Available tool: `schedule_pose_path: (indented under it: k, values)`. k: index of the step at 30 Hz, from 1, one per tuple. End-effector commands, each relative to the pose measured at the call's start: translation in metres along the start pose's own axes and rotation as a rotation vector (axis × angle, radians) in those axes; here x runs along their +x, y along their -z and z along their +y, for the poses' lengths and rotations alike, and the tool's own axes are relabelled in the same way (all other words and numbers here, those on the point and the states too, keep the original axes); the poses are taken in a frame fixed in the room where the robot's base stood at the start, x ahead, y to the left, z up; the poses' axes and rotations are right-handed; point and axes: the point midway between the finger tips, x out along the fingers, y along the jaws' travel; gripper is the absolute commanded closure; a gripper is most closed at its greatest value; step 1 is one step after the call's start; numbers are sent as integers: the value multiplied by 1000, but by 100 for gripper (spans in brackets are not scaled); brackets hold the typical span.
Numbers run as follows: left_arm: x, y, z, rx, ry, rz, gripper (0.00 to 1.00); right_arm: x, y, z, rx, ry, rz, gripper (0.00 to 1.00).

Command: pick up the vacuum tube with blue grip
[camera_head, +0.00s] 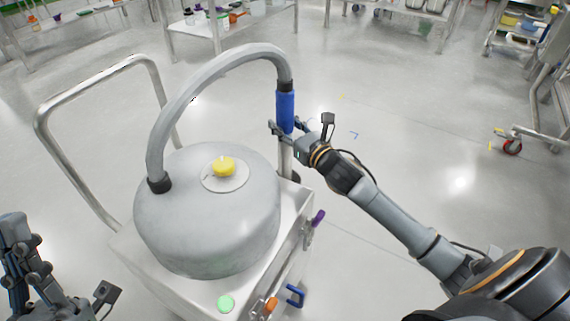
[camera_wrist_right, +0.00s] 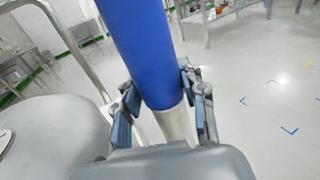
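The vacuum tube is a grey hose (camera_head: 215,72) that arches from the top of a domed grey canister. Its free end has a blue grip (camera_head: 286,110) and hangs upright beside the canister; the grip fills the middle of the right wrist view (camera_wrist_right: 145,50). My right gripper (camera_head: 287,126) is open at the lower end of the blue grip. In the wrist view its fingers (camera_wrist_right: 162,100) stand on either side of the tube, with a visible gap at the left; contact at the right is unclear. My left gripper (camera_head: 18,235) is at the lower left, away from the tube.
The canister (camera_head: 205,225) has a yellow knob (camera_head: 223,166) and sits on a wheeled cart with a metal push handle (camera_head: 95,75). Purple (camera_head: 318,217), orange and blue handles stick out from its side. Steel tables stand behind. The floor at the right is mostly clear.

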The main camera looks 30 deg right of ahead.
Motion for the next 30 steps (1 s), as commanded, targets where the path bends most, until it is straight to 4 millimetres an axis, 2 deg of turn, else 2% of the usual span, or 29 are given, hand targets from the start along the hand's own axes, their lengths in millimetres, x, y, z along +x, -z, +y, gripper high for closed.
schedule_pose_path:
  k: [1,2,16,23,30]
  values:
    - [0,0,0,0,0,0,100,0,0,0,0,0,0,84]
    - [0,0,0,0,0,0,100,0,0,0,0,0,0,90]
    - [2,-6,0,1,1,-34,100,0,-7,0,-1,-1,-5,90]
    - [1,-33,-4,10,6,-190,100,0,-22,0,-2,-2,-5,90]
    - [-8,-70,-9,21,15,-410,100,0,-44,0,-3,-2,-6,90]
